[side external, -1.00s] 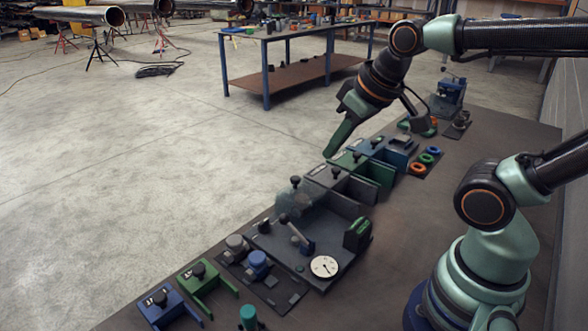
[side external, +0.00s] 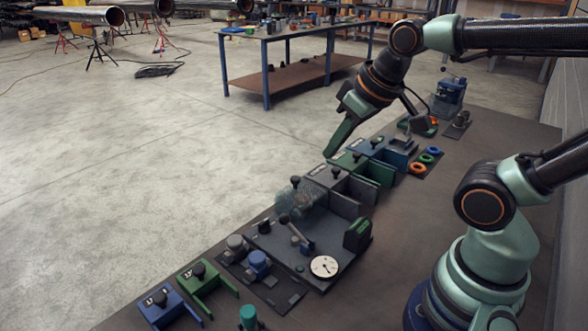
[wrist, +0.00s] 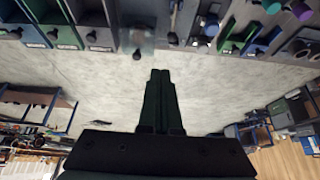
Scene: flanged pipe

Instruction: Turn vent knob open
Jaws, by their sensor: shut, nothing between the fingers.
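A dark panel (side external: 345,268) on the bench carries a white dial gauge (side external: 324,266), a black-knobbed lever (side external: 295,230) leaning over, and a small black knob (side external: 264,227). A translucent block (side external: 310,203) with a black knob (side external: 295,181) on top stands at the panel's far edge; it also shows in the wrist view (wrist: 137,40). I cannot tell which knob is the vent knob. My gripper (side external: 329,154) is shut and empty, pointing down beyond the bench's far-left edge, apart from every knob. Its closed fingers (wrist: 160,74) show over bare floor in the wrist view.
Grey (side external: 338,190), green (side external: 372,172) and blue (side external: 395,156) fixtures with knobs line the bench edge behind the panel. Blue and green brackets (side external: 205,290) sit at the front left. The bench surface (side external: 430,215) to the right is clear.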

